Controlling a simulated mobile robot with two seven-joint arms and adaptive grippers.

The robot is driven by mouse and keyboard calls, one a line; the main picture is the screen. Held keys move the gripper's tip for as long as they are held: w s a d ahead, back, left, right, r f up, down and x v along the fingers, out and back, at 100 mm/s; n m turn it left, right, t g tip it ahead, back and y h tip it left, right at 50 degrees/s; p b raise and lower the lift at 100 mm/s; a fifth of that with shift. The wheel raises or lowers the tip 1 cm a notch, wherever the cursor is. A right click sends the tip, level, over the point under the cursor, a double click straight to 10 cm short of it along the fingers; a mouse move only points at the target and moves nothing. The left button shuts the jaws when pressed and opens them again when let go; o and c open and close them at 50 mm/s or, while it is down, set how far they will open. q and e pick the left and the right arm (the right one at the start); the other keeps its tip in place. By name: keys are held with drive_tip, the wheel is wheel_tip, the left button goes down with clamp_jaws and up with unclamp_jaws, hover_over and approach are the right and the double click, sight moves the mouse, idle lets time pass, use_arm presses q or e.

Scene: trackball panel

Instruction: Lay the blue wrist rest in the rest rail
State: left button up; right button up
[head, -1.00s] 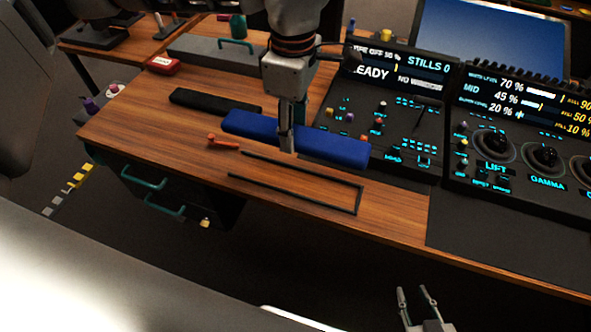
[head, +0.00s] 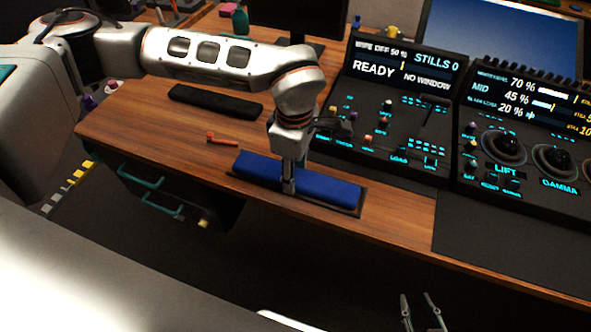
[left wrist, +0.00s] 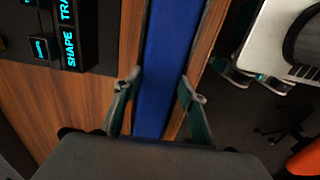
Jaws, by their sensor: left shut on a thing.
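The blue wrist rest (head: 325,188) is a long padded bar over the dark-edged rest rail (head: 364,200) on the wooden desk. It lines up with the rail, whose edge shows at the front and right end. I cannot tell whether it touches the rail floor. My left gripper (head: 288,186) points down and is shut across the rest's middle. In the left wrist view its fingers (left wrist: 160,95) stand on both sides of the blue rest (left wrist: 168,50). My right gripper (head: 422,303) is open and empty in front of the desk.
A small orange-red tool (head: 222,140) lies just left of the rail. A black bar (head: 215,102) lies behind it. The control panel with the READY screen (head: 400,95) stands right behind the rail. Bare wood (head: 400,220) lies to the rail's right.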

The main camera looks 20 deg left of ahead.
sight(295, 176)
use_arm(q)
drive_tip(key=shift+r, duration=0.15)
drive_tip(key=o, duration=1.2)
wheel_tip(295, 176, up, 12)
drive_tip(key=shift+p, duration=0.85)
